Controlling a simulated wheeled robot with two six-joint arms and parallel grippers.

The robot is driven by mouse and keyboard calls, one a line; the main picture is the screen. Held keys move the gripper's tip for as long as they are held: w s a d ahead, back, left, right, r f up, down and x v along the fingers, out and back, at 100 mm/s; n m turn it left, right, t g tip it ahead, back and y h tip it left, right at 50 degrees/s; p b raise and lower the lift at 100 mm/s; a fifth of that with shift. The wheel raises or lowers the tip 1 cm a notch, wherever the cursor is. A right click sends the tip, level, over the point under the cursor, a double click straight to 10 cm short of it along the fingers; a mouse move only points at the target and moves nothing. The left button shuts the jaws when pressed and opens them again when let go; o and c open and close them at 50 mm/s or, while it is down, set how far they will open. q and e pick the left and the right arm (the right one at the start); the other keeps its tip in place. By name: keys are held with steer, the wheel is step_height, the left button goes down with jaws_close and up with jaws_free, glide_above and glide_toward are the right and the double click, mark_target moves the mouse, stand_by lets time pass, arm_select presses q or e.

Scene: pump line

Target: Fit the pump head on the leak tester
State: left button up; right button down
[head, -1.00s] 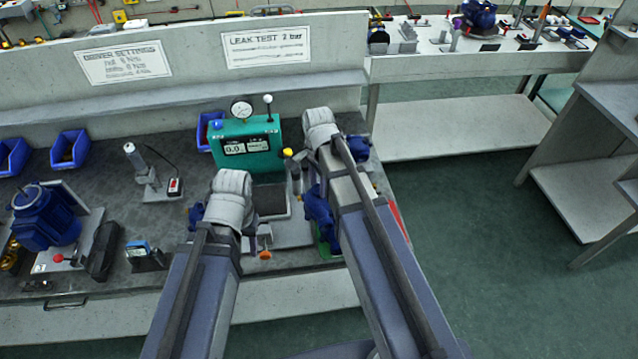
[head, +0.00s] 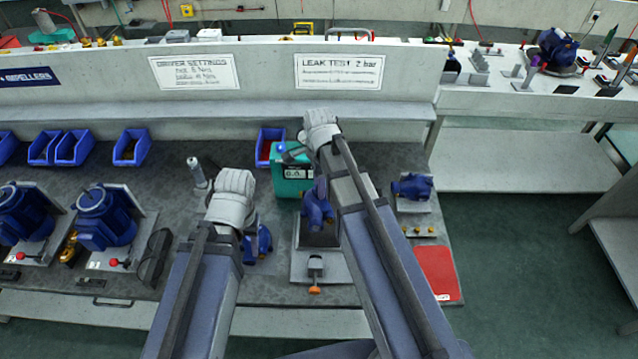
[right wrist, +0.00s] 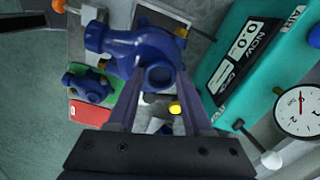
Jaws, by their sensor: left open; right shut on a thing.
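The teal leak tester (head: 292,178) stands at the back of the bench; its display reads 0.0 in the right wrist view (right wrist: 215,85). Its dark plate (head: 318,240) lies in front on a pale base with an orange-handled clamp (head: 314,288). My right gripper (right wrist: 160,85) is shut on a blue pump head (right wrist: 140,48), which also shows in the head view (head: 316,203). It appears above or just in front of the plate; contact is unclear. My left gripper (head: 245,225) is open, its fingers mostly hidden by its wrist, close to another blue part (head: 258,244).
Another blue pump head (head: 412,187) sits on a pale stand at right, with a red mat (head: 437,273) nearer the front edge. Motor units (head: 105,218) stand at left. Blue bins (head: 130,147) line the back. The floor at right is clear.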

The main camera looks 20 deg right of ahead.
stand_by(0.3)
step_height(320, 180, down, 6)
steer(key=b, duration=0.6)
steer(key=shift+f+b, duration=0.2)
steer(key=shift+b, duration=0.1)
steer(key=shift+f+b, duration=2.9)
stand_by(1.6)
jaws_free()
stand_by(0.4)
steer(key=shift+r, duration=0.1)
stand_by(0.4)
step_height(320, 180, up, 9)
steer(key=p, duration=0.9)
